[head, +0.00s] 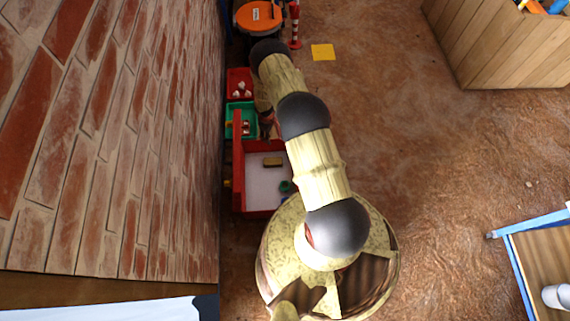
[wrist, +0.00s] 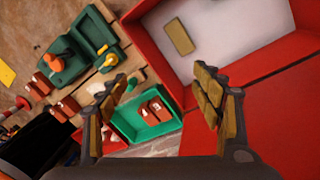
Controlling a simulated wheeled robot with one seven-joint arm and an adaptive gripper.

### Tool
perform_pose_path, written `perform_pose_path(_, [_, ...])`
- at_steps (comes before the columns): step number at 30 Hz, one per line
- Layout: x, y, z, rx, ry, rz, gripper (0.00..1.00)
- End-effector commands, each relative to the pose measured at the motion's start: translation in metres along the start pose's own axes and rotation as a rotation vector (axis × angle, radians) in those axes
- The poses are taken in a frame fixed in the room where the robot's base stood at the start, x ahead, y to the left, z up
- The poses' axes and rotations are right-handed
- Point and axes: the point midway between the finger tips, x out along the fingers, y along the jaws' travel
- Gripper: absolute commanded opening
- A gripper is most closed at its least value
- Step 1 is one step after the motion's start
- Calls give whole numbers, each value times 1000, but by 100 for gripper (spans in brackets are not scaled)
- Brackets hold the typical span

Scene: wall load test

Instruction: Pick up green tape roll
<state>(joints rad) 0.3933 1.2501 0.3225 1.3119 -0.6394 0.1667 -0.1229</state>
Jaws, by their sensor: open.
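A small green round item (head: 286,186), which looks like the tape roll, lies on the white floor of a red-walled box (head: 238,160) in the head view. My arm partly hides it. I cannot make it out in the wrist view. My gripper (wrist: 160,80) is open and empty, its two fingers apart. In the wrist view it is over the area between a green tray (wrist: 122,126) and the red box (wrist: 160,50). In the head view the gripper (head: 267,128) shows small beside the box's far end, partly behind my arm.
A tan block (wrist: 180,37) lies in the red box. Red items (wrist: 155,111) lie in the green tray. A green piece with an orange part (wrist: 70,58) stands on wooden slats. A brick wall (head: 110,140) closes the left; open floor (head: 430,150) lies right.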

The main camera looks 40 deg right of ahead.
Motion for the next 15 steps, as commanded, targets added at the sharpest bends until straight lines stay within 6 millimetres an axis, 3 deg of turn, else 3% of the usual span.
perform_pose_path(1, [25,-12,14,-8,-8,-16,66])
perform_pose_path(3, [56,-27,32,-22,-13,-35,66])
perform_pose_path(9, [134,-78,84,-59,-19,-91,66])
perform_pose_path(15, [186,-124,125,-84,-17,-135,66])
